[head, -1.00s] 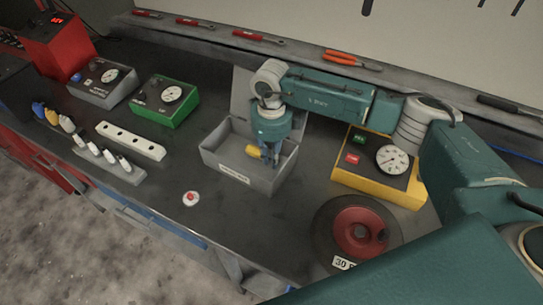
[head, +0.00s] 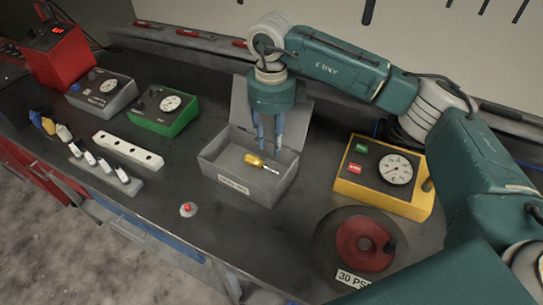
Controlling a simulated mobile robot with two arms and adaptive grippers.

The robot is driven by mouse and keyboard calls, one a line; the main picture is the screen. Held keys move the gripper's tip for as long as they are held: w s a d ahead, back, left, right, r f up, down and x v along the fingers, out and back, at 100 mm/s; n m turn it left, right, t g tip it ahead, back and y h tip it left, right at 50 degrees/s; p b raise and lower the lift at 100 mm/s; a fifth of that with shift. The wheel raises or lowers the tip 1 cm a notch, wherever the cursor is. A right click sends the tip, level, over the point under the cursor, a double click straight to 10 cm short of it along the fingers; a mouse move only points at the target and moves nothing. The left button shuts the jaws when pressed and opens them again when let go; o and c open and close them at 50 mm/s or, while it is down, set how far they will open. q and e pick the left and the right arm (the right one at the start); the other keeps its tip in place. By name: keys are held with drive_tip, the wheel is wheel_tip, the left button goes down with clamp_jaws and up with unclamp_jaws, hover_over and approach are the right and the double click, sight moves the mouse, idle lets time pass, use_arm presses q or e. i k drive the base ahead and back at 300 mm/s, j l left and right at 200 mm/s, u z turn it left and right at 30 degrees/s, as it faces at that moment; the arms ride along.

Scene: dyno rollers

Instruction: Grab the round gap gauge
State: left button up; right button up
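No thing I can surely name as the round gap gauge shows. A yellow-handled tool with a thin metal shaft (head: 254,160) lies in the box. My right gripper (head: 267,148) points down over the box, above the tool and apart from it. Its two fingers are spread with nothing between them. My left gripper is not in view.
A yellow gauge box (head: 415,207) with a dial stands right of the grey box, a red round knob (head: 362,246) in front of it. Green (head: 165,119) and grey (head: 104,98) dial boxes, a white holed strip (head: 128,150) and a rack of small pegs (head: 118,182) stand left.

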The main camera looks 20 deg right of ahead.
sight(189, 209)
drive_tip(key=k, duration=1.5)
